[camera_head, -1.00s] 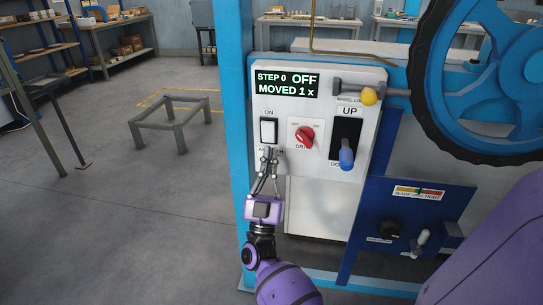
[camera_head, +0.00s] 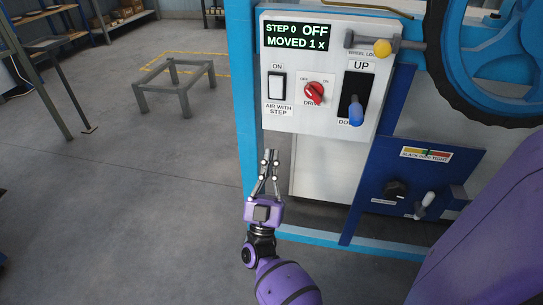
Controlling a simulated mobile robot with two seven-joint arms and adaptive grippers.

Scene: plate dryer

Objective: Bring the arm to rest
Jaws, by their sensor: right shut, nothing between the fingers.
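My right gripper (camera_head: 268,158) points up in the picture, below the white control panel (camera_head: 284,122) of the machine. Its fingers are together and hold nothing. It is apart from the white rocker switch (camera_head: 277,86) labelled "AIR WITH STEP". The purple arm behind it comes in from the bottom edge. My left gripper is not in view. The display (camera_head: 296,37) reads "STEP 0 OFF" and "MOVED 1 x". Beside the switch are a red drive knob (camera_head: 314,92) and a blue up/down lever (camera_head: 355,112), which sits low in its slot.
A yellow-knobbed wheel lock (camera_head: 383,48) and a blue wheel with a black rim (camera_head: 445,95) are at upper right. A lower blue panel (camera_head: 425,173) carries a gauge and knobs. A blue post (camera_head: 246,110) stands at the panel's left. Grey floor left of it is open, with a metal stand (camera_head: 177,86).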

